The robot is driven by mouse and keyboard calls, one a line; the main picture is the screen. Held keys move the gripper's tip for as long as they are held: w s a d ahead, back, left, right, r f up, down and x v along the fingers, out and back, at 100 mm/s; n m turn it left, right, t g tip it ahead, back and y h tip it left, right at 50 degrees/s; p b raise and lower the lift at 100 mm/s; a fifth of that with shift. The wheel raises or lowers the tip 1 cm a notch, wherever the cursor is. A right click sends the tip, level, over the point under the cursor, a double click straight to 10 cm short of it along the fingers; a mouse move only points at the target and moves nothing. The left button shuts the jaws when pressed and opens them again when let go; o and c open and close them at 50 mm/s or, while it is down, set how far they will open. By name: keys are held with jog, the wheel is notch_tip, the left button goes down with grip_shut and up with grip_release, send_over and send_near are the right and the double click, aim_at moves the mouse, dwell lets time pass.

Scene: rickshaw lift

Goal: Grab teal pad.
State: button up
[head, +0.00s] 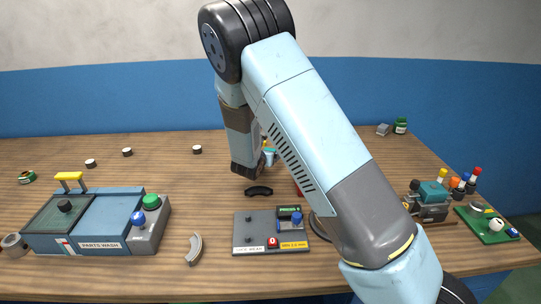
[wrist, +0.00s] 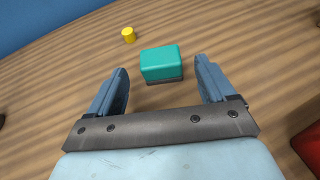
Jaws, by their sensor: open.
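The teal pad (wrist: 161,60) is a small block with a teal top and a grey lower part, lying on the wooden table in the wrist view. My gripper (wrist: 162,72) is open, with one blue-grey finger on each side of the pad in the picture. The pad lies ahead, around the level of the fingertips, and clear space shows on both sides. I cannot tell how high the fingers are above the table. In the head view my arm hides most of this area, and the pad is not clearly visible there.
A yellow cylinder (wrist: 128,35) stands left of and beyond the pad. A red object (wrist: 309,146) is at the wrist view's right edge. The head view shows a parts-wash station (head: 100,222), a grey panel (head: 256,244), a teal-topped machine (head: 430,204) and a green tray (head: 487,225).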

jog(key=x, duration=0.3)
jog(key=shift+w+d+f, duration=0.1)
jog(key=shift+w+d, duration=0.15)
jog(key=shift+w, duration=0.1)
jog(key=c, duration=1.1)
